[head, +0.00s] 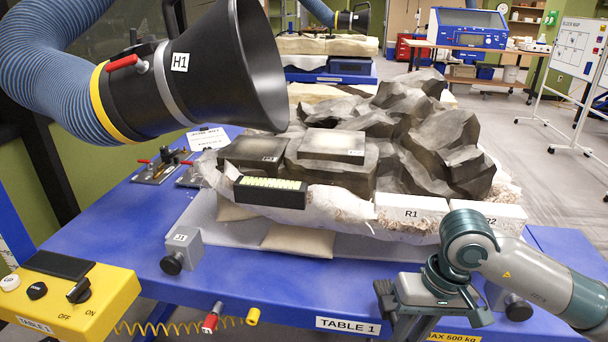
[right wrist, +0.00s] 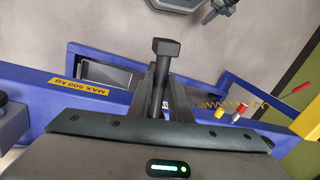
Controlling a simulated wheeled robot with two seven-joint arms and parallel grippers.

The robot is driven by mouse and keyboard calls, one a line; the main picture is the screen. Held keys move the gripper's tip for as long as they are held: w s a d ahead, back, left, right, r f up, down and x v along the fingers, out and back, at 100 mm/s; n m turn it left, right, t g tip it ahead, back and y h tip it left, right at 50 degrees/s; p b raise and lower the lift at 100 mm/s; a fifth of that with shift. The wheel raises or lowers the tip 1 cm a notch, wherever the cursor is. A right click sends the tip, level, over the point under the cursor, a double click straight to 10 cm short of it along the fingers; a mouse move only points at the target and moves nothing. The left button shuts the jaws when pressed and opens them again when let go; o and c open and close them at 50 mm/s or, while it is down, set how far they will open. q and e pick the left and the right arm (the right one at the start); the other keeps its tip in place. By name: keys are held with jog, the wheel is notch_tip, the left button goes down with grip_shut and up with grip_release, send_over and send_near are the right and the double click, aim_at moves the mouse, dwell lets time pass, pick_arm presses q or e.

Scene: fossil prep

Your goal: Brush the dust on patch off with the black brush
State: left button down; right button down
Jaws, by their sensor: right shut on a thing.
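Two dark raised slabs on the grey rock carry pale dust on top: a left patch (head: 252,150) and a right patch (head: 332,146). Their small labels are too small to read. My right gripper (right wrist: 164,100) is shut on a dark tool with a straight handle and a block-shaped end, apparently the black brush (right wrist: 166,50). In the head view my right gripper (head: 432,296) is low at the table's front edge, well away from both patches; the brush cannot be made out there. My left gripper is not in view.
A black extraction hood H1 (head: 215,75) hangs over the table's left side. A black box with pale yellow-green strips (head: 270,191) lies before the patches. White blocks R1 (head: 411,210) and R2 (head: 490,216) stand at right. A yellow control box (head: 75,305) sits front left.

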jog(key=shift+w+a, duration=0.1)
jog(key=shift+a, duration=0.1)
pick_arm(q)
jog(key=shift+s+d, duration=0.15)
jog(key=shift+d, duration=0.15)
pick_arm(e)
jog(key=shift+a, duration=0.1)
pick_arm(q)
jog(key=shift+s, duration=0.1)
